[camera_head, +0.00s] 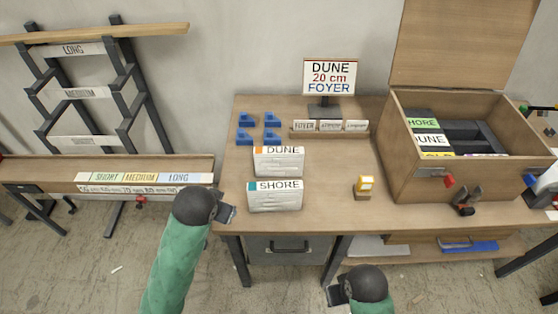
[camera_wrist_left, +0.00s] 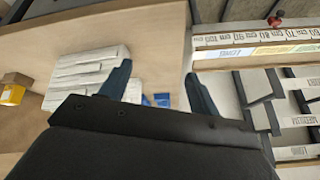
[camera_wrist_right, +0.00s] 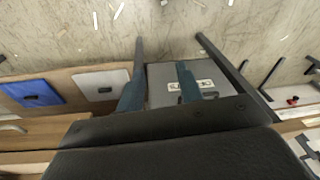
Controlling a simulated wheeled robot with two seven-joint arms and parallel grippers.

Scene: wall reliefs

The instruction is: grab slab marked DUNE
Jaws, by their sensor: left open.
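The white slab marked DUNE (camera_head: 278,163) lies on the wooden table, with an orange mark at its label's left end. A similar slab marked SHORE (camera_head: 275,198), with a teal mark, lies just in front of it. My left gripper (camera_head: 228,214) is at the table's front left edge, left of the SHORE slab, open and empty. In the left wrist view, pale slabs (camera_wrist_left: 84,72) show beside my left gripper (camera_wrist_left: 160,86), too blurred to read. My right gripper (camera_head: 338,296) is low in front of the table. In the right wrist view its fingers (camera_wrist_right: 160,84) are apart and empty.
A sign (camera_head: 330,77) reads DUNE, 20 cm, FOYER. Blue blocks (camera_head: 245,136) and a labelled holder (camera_head: 330,129) stand behind the slabs. An open wooden box (camera_head: 465,181) on the right has SHORE and DUNE labels inside.

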